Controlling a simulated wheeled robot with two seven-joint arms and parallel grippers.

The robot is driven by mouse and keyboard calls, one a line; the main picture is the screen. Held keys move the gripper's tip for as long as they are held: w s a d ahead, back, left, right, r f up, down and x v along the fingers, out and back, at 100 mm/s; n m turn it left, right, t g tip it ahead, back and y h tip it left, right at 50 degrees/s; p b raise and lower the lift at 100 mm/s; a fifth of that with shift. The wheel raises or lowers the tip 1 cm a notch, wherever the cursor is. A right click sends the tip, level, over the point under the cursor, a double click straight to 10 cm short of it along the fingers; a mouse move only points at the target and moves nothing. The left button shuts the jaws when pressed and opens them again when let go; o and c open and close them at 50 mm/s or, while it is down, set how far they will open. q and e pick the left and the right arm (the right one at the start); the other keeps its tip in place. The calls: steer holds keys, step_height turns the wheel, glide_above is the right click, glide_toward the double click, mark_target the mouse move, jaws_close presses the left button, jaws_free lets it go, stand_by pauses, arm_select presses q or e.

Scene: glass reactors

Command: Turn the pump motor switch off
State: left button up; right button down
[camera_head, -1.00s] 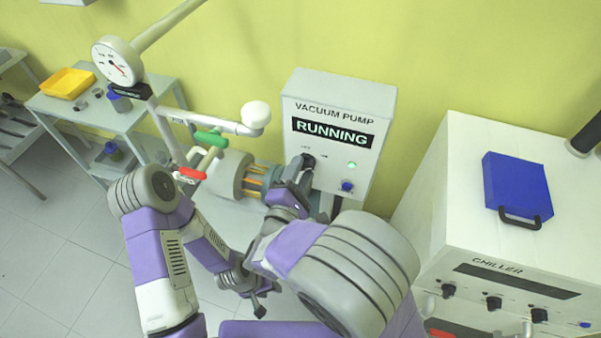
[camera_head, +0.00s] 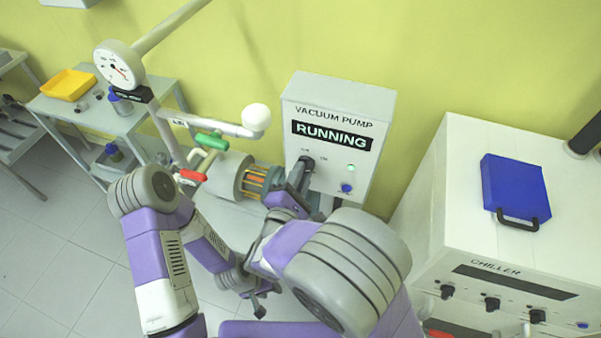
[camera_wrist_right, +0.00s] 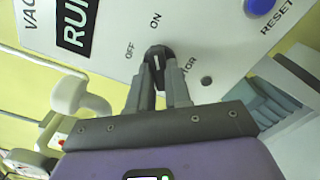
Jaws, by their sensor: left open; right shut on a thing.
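The vacuum pump panel (camera_head: 330,180) is a white box with a display (camera_head: 332,135) reading RUNNING. Its black motor switch knob (camera_wrist_right: 157,57) sits beside the OFF and ON labels in the right wrist view. A white mark shows on the knob, running roughly up the picture, toward ON rather than OFF. My right gripper (camera_wrist_right: 160,88) is shut on the knob, one finger on each side. My left gripper (camera_head: 257,304) is open and empty, low and away from the panel.
A green lamp (camera_head: 351,168) and blue reset button (camera_head: 347,188) lie right of the knob. The pump (camera_head: 259,181) and pipework with green (camera_head: 211,140) and red (camera_head: 192,175) handles are left. The chiller (camera_head: 470,225) with a blue case (camera_head: 515,185) stands right.

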steer(key=n+p, duration=0.8)
steer(key=n, duration=0.2)
steer(key=shift+n, duration=0.3)
stand_by(0.4)
steer(key=c, duration=1.1)
jaws_free()
steer(key=shift+o, duration=0.2)
steer(key=v, duration=0.7)
steer(key=shift+s, duration=0.3)
